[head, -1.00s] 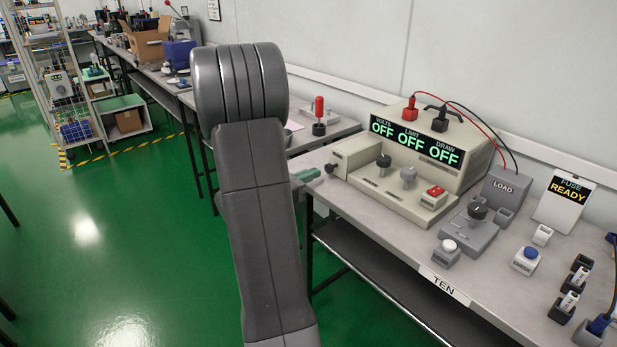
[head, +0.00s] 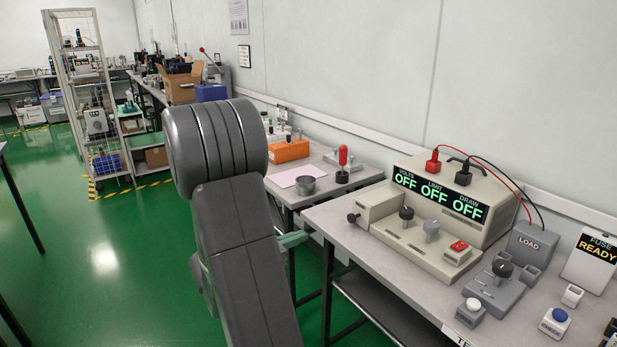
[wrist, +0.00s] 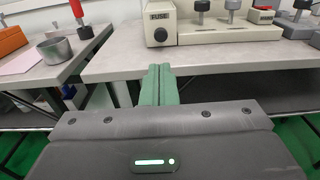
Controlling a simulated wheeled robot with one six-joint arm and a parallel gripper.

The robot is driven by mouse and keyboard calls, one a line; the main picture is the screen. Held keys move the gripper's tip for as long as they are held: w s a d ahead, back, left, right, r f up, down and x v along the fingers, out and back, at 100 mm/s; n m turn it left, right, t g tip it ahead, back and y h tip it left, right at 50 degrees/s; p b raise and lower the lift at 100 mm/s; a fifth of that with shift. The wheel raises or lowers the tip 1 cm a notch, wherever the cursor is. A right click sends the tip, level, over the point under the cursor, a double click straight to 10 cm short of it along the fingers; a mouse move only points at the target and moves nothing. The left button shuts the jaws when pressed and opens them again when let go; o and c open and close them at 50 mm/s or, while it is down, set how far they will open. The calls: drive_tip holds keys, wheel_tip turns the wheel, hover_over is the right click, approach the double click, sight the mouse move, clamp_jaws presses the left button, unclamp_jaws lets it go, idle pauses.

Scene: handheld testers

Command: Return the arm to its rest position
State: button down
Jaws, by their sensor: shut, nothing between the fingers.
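My arm rises through the middle of the head view, dark grey, with its rounded joint at the top. My gripper (wrist: 159,85) shows in the wrist view as two green fingers pressed together, with nothing between them. In the head view only a bit of the green fingers (head: 293,239) shows past the right side of my arm; the rest is hidden. In the wrist view the fingers point at the front edge of the bench (wrist: 220,58), below the tester's FUSE knob (wrist: 160,35). I cannot tell the exact gap to the bench.
The beige tester (head: 440,215) reads OFF on all three displays. A grey LOAD box (head: 531,245) and a FUSE READY sign (head: 592,262) stand right of it. A side table holds a metal cup (head: 305,185), a red-handled tool (head: 343,165) and an orange box (head: 288,150). Green floor lies open at left.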

sight(350, 218)
drive_tip(key=b+x, duration=0.2)
drive_tip(key=x, duration=1.2)
drive_tip(key=shift+r, duration=0.1)
